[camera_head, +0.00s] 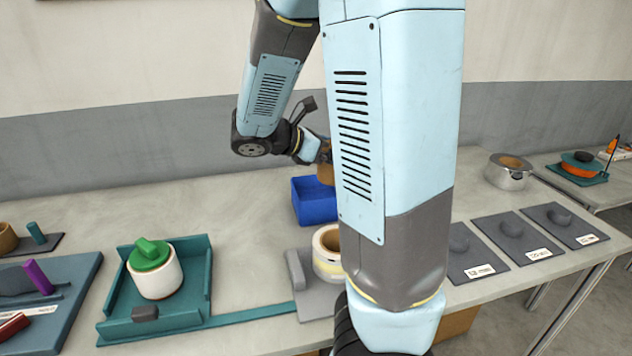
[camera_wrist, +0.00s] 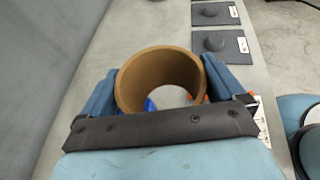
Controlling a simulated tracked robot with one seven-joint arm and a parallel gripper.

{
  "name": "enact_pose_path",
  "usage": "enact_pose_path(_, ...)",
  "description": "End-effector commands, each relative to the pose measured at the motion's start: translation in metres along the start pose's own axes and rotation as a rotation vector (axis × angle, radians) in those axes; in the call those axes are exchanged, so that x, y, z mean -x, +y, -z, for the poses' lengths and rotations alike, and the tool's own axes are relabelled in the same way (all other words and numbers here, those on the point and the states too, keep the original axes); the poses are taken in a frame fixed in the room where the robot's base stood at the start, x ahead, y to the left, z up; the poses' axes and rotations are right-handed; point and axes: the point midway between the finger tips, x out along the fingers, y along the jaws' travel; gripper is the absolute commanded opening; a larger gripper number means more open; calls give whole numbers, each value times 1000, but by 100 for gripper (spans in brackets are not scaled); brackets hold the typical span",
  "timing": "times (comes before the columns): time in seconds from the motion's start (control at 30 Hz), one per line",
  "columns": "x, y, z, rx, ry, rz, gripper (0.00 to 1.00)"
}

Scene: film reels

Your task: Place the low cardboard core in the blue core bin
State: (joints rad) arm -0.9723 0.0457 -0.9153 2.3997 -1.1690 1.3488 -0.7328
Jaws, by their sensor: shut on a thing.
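A brown cardboard core (camera_wrist: 135,90) is held between the two blue fingers of my gripper (camera_wrist: 158,78) in the wrist view, one finger on each side. Its open end faces the camera and I look through its hollow middle. In the head view the core (camera_head: 325,174) shows as a small brown piece above the right part of the blue core bin (camera_head: 312,210), partly hidden by my arm. My gripper (camera_head: 324,158) there is mostly hidden too. The bin's right side is hidden, and the gap between core and bin is hard to judge. A little blue shows behind the core in the wrist view.
A green tray (camera_head: 205,290) holds a white roll with a green top (camera_head: 155,272). Dark pads (camera_head: 472,262), a metal pot (camera_head: 507,174) and another table lie right. Bare tabletop lies left of the bin.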

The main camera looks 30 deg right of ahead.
Motion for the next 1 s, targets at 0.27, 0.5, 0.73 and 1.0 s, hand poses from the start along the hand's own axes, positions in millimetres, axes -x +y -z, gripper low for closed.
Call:
enact_pose_path(0.27, -3, 28, 11, 3, -4, -9, 66)
enact_pose_path(0.5, -10, 52, 20, 4, -4, -12, 66)
enact_pose_path(0.73, -17, 77, 29, 5, -4, -13, 66)
enact_pose_path(1.0, -30, 99, 51, 6, -4, -12, 66)
